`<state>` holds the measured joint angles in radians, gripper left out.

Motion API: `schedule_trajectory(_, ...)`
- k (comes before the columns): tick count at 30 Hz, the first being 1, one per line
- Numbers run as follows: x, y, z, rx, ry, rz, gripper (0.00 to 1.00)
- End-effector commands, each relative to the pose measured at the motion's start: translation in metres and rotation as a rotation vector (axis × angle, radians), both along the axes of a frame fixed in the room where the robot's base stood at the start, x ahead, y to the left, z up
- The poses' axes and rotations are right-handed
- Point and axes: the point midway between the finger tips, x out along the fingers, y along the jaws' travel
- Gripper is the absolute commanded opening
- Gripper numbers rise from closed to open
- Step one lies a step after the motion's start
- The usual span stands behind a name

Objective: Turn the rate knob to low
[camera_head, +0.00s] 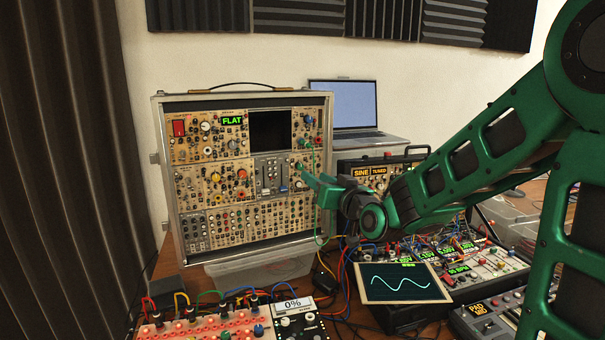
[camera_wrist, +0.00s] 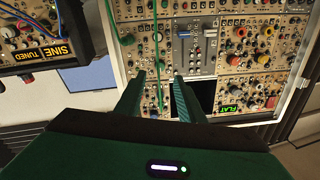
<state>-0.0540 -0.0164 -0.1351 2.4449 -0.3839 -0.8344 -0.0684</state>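A modular synth case (camera_head: 167,240) stands upright, its panel crowded with small knobs and sockets. I cannot tell which knob is the rate knob, since the labels are too small to read. My gripper (camera_head: 307,174) is in front of the panel's right side, right of the slider module (camera_head: 270,172). In the wrist view, where the panel appears upside down, my gripper (camera_wrist: 160,78) has its two green fingers apart, with small knobs and sockets visible between them. No object shows in its grasp. I cannot tell whether the fingertips touch the panel.
A green cable (camera_wrist: 156,38) hangs down the panel close to my fingers. A laptop (camera_head: 345,105) and a box reading SINE TUNED (camera_head: 362,172) stand to the right. A waveform screen (camera_head: 402,283), cabled modules and a pink board (camera_head: 205,328) crowd the table in front.

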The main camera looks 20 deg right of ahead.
Motion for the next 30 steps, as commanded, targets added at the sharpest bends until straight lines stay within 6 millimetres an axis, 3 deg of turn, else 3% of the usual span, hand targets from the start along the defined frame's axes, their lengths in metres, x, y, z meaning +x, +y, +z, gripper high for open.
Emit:
schedule_trajectory(12,0.068,0.012,-0.001,-0.001,0.002,0.000,0.35)
schedule_trajectory(18,0.081,0.015,-0.001,0.001,0.002,0.000,0.35)
schedule_trajectory(27,0.083,0.015,0.000,0.000,0.002,0.000,0.35)
schedule_trajectory(30,0.083,0.015,0.000,0.000,0.002,-0.001,0.14)
